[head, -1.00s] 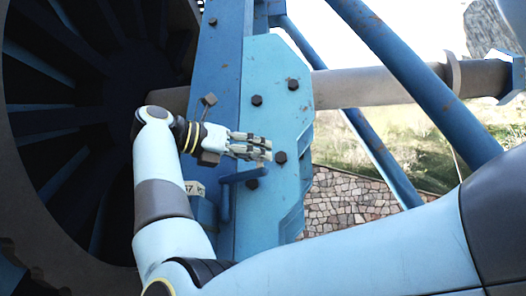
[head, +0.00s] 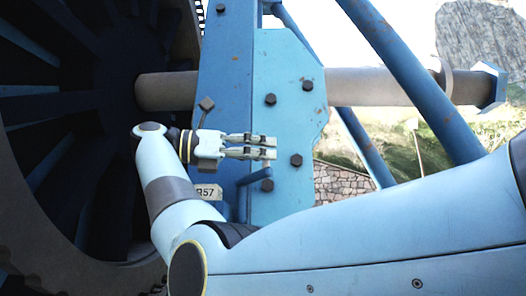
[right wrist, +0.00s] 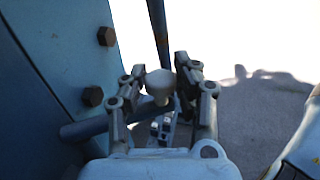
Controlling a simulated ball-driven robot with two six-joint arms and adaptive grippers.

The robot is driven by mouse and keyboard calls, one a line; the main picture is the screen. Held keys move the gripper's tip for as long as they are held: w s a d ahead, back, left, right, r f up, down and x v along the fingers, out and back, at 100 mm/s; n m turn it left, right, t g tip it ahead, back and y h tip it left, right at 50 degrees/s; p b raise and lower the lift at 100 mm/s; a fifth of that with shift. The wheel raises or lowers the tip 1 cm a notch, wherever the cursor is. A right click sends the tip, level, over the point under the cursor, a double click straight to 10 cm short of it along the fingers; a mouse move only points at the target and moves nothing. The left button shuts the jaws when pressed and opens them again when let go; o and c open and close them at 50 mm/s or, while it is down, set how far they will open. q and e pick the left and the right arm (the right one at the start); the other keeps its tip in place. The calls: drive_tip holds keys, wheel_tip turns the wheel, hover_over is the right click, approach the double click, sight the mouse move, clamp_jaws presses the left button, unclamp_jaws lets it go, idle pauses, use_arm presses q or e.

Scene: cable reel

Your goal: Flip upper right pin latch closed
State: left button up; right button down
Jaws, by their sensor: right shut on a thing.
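The blue pin latch (head: 242,203) is a bent bar on the blue plate, with one arm running down and one running right. My right gripper (head: 270,147) reaches in front of the plate, just above the latch's bend in the head view. In the right wrist view, the gripper's fingers (right wrist: 160,88) stand on both sides of a pale rounded knob. The blue latch bar (right wrist: 85,128) runs in from the left towards it. The gripper is shut on what looks like the latch's end; the exact contact is hard to see. My left gripper is not in view.
The light blue plate (head: 285,65) carries several dark bolts. A blue diagonal strut (head: 410,80) stands at right. A label (head: 207,192) sits below the gripper.

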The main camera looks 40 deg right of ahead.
drive_tip(key=c, duration=1.3)
unclamp_jaws()
drive_tip(key=shift+o, duration=0.2)
drive_tip(key=shift+w+d, duration=0.1)
wheel_tip(320, 180, up, 10)
drive_tip(key=shift+f, duration=0.1)
drive_tip(key=shift+c, duration=0.5)
